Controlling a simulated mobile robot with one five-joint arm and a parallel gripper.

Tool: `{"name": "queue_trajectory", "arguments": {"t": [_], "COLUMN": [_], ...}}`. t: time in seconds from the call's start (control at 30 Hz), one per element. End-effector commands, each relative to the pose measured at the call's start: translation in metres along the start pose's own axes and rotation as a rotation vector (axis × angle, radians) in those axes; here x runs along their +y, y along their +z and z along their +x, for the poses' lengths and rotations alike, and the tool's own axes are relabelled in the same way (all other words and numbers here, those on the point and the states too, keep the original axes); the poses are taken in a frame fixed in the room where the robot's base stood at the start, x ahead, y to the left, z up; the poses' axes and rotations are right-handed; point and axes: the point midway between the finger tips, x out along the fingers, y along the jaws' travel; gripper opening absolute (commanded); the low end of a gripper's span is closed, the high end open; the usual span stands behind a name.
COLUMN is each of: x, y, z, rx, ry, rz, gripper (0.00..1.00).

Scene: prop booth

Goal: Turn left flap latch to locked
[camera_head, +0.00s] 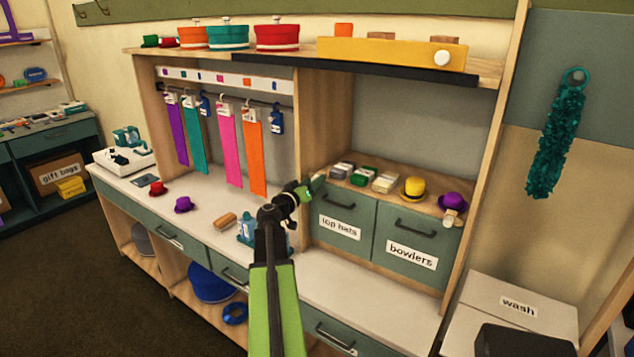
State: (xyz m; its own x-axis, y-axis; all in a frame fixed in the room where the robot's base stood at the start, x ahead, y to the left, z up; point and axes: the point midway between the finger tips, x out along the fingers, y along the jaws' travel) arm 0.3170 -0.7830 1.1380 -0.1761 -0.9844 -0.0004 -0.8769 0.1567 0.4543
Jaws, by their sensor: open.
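The left flap (340,235) is a grey-green door labelled "top hats" with a dark bar handle (338,201). It stands closed in the cabinet on the counter, beside a matching flap labelled "bowlers" (408,258). My gripper (314,186) is at the upper left corner of the left flap, with its green jaws open. I cannot tell whether it touches anything there. I cannot make out the left flap's latch; my gripper may hide it. A small pale piece (451,217) sits at the upper right corner of the bowlers flap, below a purple hat.
A yellow hat (413,188), a purple hat (453,201) and small packets (361,176) stand on the cabinet top. Coloured ribbons (228,145) hang left of my gripper. The counter front right (365,299) is clear.

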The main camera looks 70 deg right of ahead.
Motion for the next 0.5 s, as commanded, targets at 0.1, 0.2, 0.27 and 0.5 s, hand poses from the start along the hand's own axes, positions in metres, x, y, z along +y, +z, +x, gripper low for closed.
{"name": "queue_trajectory", "arguments": {"t": [0.1,0.2,0.27,0.5], "x": [0.0018,0.0029,0.0035,0.0054], "y": [0.0009,0.0015,0.0018,0.0026], "z": [0.0012,0.0022,0.0027,0.0040], "rx": [-0.001,-0.002,-0.003,-0.004], "ry": [0.002,0.004,0.005,0.008], "rz": [0.000,0.000,0.000,0.000], "gripper": [0.47,0.37,0.30,0.00]}}
